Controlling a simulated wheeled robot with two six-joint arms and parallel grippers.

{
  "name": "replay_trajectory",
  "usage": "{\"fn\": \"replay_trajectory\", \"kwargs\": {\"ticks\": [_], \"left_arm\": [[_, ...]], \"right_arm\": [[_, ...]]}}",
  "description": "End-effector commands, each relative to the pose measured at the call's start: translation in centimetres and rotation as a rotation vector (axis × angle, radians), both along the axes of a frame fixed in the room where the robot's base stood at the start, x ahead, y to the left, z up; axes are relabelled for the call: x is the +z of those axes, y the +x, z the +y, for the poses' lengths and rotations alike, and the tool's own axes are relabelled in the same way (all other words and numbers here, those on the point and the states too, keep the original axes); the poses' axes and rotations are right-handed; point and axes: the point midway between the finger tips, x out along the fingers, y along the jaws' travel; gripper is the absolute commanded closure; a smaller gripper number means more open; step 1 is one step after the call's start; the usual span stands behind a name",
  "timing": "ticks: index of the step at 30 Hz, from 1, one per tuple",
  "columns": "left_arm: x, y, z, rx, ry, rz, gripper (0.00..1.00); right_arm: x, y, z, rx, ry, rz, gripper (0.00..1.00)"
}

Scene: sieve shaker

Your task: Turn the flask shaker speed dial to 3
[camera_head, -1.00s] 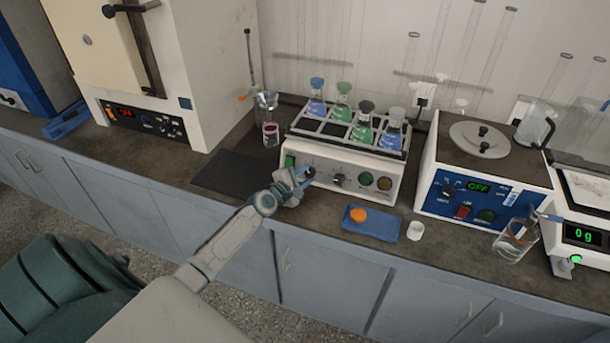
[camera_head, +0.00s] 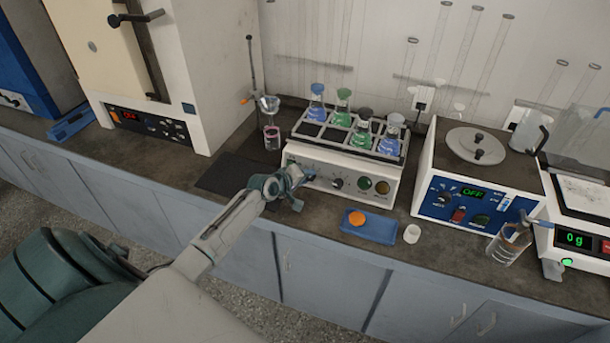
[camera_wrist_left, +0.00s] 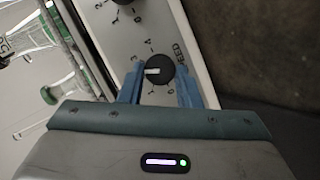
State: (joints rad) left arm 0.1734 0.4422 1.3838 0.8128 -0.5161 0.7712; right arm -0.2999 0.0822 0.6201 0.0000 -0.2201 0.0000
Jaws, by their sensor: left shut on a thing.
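The flask shaker (camera_head: 345,165) stands on the bench with its control panel facing me. My left gripper (camera_head: 304,177) is at the left part of this panel. In the left wrist view its blue fingers (camera_wrist_left: 158,88) are closed on the two sides of the black speed dial (camera_wrist_left: 160,68). In the head view the gripper hides this dial. My right gripper is not in view.
A second dial (camera_head: 337,183) sits beside it on the panel, with a green (camera_head: 365,184) and an amber button. Several stoppered flasks stand in the shaker's tray. A blue tray (camera_head: 370,228) with an orange lid and a white cup (camera_head: 412,233) are in front.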

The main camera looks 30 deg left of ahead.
Motion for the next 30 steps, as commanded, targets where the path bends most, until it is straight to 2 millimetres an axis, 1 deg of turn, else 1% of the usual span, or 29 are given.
{"fn": "replay_trajectory", "kwargs": {"ticks": [1,3,9,15,21,30], "left_arm": [[0.2,0.0,-0.1,-0.014,0.035,0.011,0.93],[0.2,0.0,-0.1,-0.035,0.090,0.025,0.93],[0.3,0.1,-0.2,-0.087,0.225,0.057,0.93],[0.3,0.1,-0.3,-0.123,0.321,0.080,0.93],[0.2,0.1,-0.3,-0.142,0.372,0.093,0.93],[0.1,0.1,-0.3,-0.150,0.390,0.099,0.93]], "right_arm": [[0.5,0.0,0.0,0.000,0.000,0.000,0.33],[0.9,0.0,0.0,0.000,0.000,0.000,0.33],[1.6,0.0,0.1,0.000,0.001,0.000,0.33],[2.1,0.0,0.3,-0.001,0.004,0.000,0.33],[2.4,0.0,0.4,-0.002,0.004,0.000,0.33],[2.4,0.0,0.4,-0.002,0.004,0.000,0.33]]}}
